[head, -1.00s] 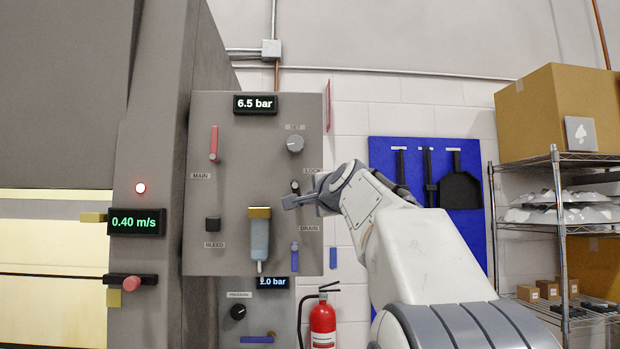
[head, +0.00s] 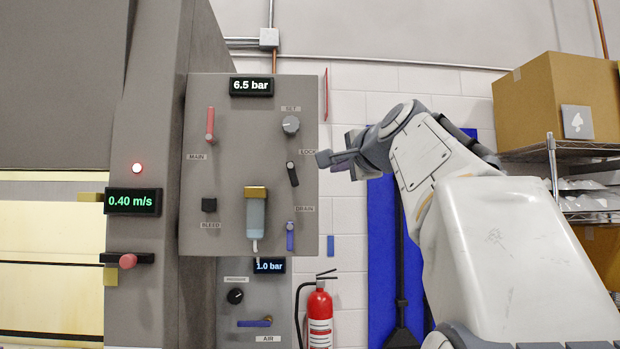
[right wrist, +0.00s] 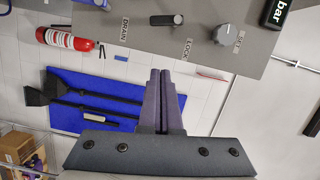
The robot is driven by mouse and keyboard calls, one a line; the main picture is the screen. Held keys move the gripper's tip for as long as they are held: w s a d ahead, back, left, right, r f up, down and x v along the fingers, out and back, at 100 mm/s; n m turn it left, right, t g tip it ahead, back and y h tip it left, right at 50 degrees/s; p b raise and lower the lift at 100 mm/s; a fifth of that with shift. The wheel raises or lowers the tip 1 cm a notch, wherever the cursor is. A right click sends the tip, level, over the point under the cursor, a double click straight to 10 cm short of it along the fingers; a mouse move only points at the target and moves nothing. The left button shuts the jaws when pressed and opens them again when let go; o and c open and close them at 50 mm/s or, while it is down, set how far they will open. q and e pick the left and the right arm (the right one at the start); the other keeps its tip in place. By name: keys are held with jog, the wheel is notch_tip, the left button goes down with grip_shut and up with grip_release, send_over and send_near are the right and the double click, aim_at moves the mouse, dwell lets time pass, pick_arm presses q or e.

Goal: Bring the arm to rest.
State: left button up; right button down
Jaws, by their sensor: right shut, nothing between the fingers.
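My right gripper (head: 336,159) is shut and empty, raised beside the right edge of the grey control panel (head: 235,165), near the black LOCK lever (head: 292,174) and apart from it. In the right wrist view the closed fingers (right wrist: 161,100) point toward the panel, with the LOCK lever (right wrist: 165,20) beyond their tips. My right arm comes in from the lower right of the head view and hides part of the blue tool board (head: 382,235). My left gripper is not in view.
The panel also bears a red MAIN lever (head: 210,125), a SET knob (head: 290,125) and a blue DRAIN lever (head: 290,236). A red fire extinguisher (head: 319,312) stands below. A wire shelf (head: 552,165) with a cardboard box (head: 560,100) is at right.

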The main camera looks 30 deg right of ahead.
jog(key=shift+s+a, duration=0.1)
jog(key=shift+s, duration=0.3)
